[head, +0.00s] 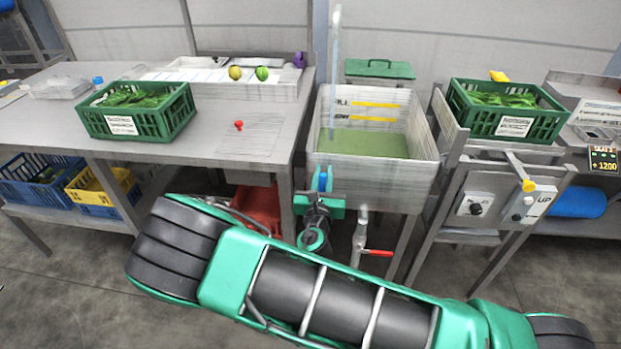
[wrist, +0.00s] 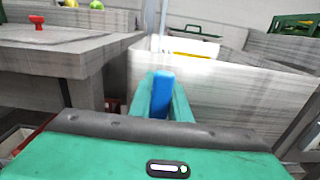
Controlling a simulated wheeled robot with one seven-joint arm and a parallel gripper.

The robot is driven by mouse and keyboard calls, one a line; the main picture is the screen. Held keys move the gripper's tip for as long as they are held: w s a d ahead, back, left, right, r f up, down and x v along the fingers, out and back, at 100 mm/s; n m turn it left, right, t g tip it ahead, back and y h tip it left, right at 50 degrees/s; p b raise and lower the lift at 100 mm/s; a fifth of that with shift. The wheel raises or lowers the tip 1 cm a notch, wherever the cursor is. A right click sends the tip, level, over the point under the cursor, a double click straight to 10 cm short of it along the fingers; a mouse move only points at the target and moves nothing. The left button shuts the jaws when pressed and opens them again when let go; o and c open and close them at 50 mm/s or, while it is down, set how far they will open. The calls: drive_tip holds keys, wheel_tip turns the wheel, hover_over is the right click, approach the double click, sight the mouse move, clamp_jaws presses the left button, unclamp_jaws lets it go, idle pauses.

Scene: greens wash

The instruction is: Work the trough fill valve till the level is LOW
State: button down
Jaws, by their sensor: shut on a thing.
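The trough (head: 425,150) is a pale open box in the middle of the head view. Greenish water (head: 365,144) lies in it, its back edge a little below the lower yellow mark (head: 372,118). An upper yellow mark (head: 374,105) is above that; the lettering is too blurred to read surely. My gripper (head: 320,192) is at the trough's front left corner, shut on a blue handle (wrist: 162,94), apparently the fill valve's. The handle stands upright between the jaws. The valve body is hidden. A pale upright pipe or stream (head: 334,70) rises above the trough.
A red lever (head: 376,253) sits on a pipe below the trough. Green crates of leaves stand left (head: 180,118) and right (head: 459,110). A control box with a knob (head: 476,207) is at right. My arm crosses the floor space in front.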

drive_tip(key=shift+a+f, duration=0.2)
idle(0.4)
drive_tip(key=c, duration=1.6)
unclamp_jaws()
drive_tip(key=shift+c, duration=0.2)
drive_tip(key=shift+r, duration=0.1)
drive_tip(key=s+a, duration=0.1)
drive_tip(key=s, duration=0.9)
drive_tip(key=shift+s+a, duration=0.25)
drive_tip(key=shift+s, duration=0.05)
